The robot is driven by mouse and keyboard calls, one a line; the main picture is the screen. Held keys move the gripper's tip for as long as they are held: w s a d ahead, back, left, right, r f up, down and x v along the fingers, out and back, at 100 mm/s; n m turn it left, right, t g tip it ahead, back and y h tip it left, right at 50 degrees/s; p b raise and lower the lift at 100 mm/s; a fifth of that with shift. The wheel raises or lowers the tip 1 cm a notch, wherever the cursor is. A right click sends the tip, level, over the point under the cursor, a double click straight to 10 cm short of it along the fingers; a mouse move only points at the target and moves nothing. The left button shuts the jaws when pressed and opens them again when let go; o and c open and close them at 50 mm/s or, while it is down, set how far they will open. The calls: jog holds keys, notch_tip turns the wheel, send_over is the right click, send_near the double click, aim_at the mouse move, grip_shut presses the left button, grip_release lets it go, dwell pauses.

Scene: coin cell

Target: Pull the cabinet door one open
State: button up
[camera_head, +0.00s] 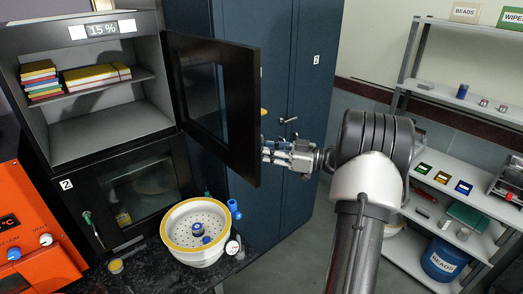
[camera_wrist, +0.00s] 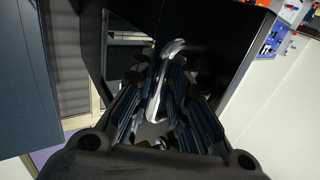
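The upper cabinet door (camera_head: 215,95), black with a dark window, stands swung wide open on the right of the black cabinet (camera_head: 105,148). It bares a compartment with a shelf. Its outer face and handle are turned away from the head view. My gripper (camera_head: 268,150) is at the door's outer side, near its free edge, with the fingertips partly behind it. In the wrist view, the silver door handle (camera_wrist: 168,72) lies between the two ridged fingers of my gripper (camera_wrist: 158,100), which close in on it from both sides.
The lower cabinet door (camera_head: 142,190), marked 2, is shut. A white and yellow round vessel (camera_head: 197,255) stands on the dark counter below the open door. Blue lockers (camera_head: 245,30) stand behind the door. Shelves (camera_head: 455,200) with small items are at right.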

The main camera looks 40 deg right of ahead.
jog(key=shift+o, duration=1.3)
jog(key=shift+w, duration=0.1)
jog(key=shift+r, duration=0.1)
jog(key=v, duration=1.2)
jog(key=shift+a, duration=0.15)
